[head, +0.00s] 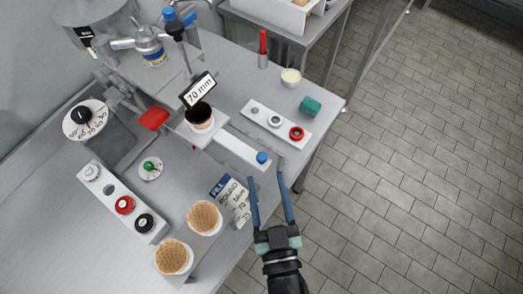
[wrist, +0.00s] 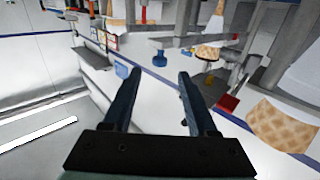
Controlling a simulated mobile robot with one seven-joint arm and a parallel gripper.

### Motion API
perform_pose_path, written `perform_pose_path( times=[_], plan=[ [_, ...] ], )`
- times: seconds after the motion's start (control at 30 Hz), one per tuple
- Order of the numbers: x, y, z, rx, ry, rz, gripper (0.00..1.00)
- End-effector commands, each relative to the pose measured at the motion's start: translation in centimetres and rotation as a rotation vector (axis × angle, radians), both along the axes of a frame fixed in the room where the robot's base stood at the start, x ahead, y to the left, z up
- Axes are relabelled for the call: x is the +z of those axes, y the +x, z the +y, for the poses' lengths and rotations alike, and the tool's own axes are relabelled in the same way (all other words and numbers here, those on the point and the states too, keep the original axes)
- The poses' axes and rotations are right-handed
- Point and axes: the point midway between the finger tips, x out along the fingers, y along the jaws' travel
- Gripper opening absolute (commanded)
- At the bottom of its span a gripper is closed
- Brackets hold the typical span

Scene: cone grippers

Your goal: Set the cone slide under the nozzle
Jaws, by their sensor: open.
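The cone slide is a white bar (head: 236,148) on the steel bench, with a blue knob (head: 262,157) at its near end. A cone cup with dark contents (head: 200,116) stands at its far end, beside a "70 mm" sign (head: 198,90). The dispenser (head: 150,44) is behind; I cannot clearly make out its nozzle tip. My gripper (head: 267,171) is open and empty, its fingertips near the blue knob, with no clear contact. In the wrist view the open fingers (wrist: 157,75) show a small blue piece (wrist: 122,70) close by the left fingertip.
Two waffle cones (head: 204,217) and a printed card (head: 232,200) lie left of my gripper. A white strip with coloured knobs (head: 124,204) is at left, another (head: 276,123) behind right. The tiled floor at right is clear.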

Motion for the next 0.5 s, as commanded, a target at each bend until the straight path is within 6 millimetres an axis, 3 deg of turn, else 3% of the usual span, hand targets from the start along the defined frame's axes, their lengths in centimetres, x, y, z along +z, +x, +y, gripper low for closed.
perform_pose_path(
  times=[0.2,0.5],
  plan=[
    [0.2,3.8,0.6,0.001,0.001,-0.002,0.58],
    [0.0,6.5,1.0,0.000,0.001,0.001,0.58]
  ],
)
